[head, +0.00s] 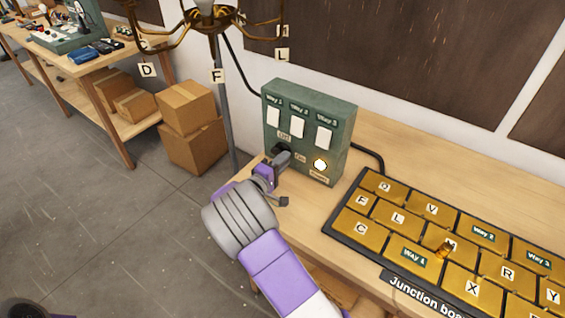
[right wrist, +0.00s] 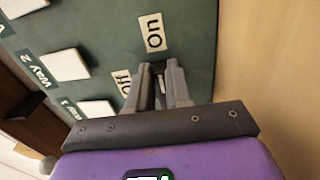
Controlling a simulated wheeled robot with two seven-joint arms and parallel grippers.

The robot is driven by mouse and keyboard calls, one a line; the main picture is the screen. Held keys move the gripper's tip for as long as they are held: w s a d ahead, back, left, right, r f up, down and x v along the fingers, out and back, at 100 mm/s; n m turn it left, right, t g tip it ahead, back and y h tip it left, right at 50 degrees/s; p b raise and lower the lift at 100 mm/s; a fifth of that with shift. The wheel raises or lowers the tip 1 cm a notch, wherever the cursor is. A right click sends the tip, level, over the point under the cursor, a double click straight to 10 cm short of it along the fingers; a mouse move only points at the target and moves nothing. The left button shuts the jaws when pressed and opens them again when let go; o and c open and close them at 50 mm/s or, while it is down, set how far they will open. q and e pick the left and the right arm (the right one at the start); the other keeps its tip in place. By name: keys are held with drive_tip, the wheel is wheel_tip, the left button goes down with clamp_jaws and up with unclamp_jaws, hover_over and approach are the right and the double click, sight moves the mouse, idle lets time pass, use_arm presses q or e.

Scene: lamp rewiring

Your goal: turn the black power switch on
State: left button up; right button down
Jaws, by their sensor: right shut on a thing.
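The green switch box (head: 340,147) stands on the wooden bench with three white switches, Way 1 to Way 3. The black power switch (head: 279,149) is low on its face, between the Off and On labels, mostly hidden by my fingers. My right gripper (head: 284,158) is at the box face, its jaws shut on the switch. In the right wrist view, my right gripper (right wrist: 159,70) has the dark switch (right wrist: 158,67) between its fingertips, near the On label (right wrist: 153,32). I cannot tell the lever's exact position. A round light (head: 320,165) beside it glows yellow-white.
The junction board (head: 345,244) with gold lettered plates lies right of the box. A brass lamp (head: 212,18) with hanging letter tags stands behind, left of the box. Cardboard boxes (head: 190,147) and another bench (head: 128,130) are at the left. The floor between is clear.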

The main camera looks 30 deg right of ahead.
drive_tip(key=c, duration=1)
unclamp_jaws()
drive_tip(key=shift+c, duration=0.2)
drive_tip(key=p+v, duration=0.1)
drive_tip(key=v, duration=0.6)
drive_tip(key=shift+s+a, duration=0.15)
drive_tip(key=shift+a, duration=0.15)
